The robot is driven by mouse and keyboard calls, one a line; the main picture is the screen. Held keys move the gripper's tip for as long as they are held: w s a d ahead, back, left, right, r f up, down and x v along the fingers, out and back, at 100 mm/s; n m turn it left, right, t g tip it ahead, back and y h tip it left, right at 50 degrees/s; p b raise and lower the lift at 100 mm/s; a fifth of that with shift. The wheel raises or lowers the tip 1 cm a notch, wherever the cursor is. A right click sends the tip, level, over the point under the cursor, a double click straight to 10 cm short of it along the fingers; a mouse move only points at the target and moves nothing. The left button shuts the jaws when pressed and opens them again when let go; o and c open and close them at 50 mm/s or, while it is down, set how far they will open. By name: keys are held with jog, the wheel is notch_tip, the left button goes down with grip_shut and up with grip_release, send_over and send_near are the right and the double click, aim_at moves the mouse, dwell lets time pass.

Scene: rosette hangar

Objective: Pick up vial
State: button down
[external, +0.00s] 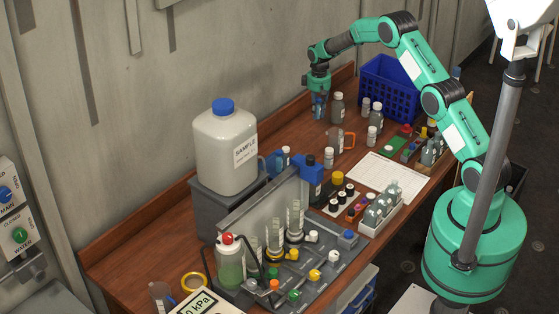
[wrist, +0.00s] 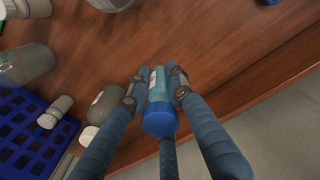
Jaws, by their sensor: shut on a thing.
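My gripper (external: 319,110) is at the back of the workbench, pointing down, left of the blue basket. In the wrist view, my gripper's fingers (wrist: 157,85) are shut on a vial (wrist: 160,119) with a bright blue cap and a lighter blue-grey body. The fingers press on its sides and the cap faces the camera. In the external view the fingers largely hide the vial. I cannot tell whether its base touches the wooden top.
A blue basket (external: 390,84) stands right of my gripper. A grey bottle (external: 337,108) and small white-capped vials (external: 372,136) stand close by. A large sample jug (external: 225,150) stands farther left. Wood around the held vial is partly clear.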

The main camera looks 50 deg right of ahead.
jog(key=shift+a+r, duration=0.1)
dwell(0.7)
jog(key=shift+a+r, duration=0.1)
jog(key=shift+a, duration=0.45)
jog(key=s+a+b, duration=0.4)
jog(key=a, duration=0.9)
jog(key=s+a+m+b, duration=0.1)
jog(key=s+a+b, duration=0.4)
jog(key=a, duration=0.9)
jog(key=shift+r, duration=0.45)
jog(key=shift+a+f, duration=0.1)
jog(key=shift+f+b, duration=0.5)
jog(key=shift+f, duration=2.55)
jog(key=shift+f+b, duration=0.35)
jog(key=shift+f, duration=1.5)
jog(key=shift+f, duration=0.1)
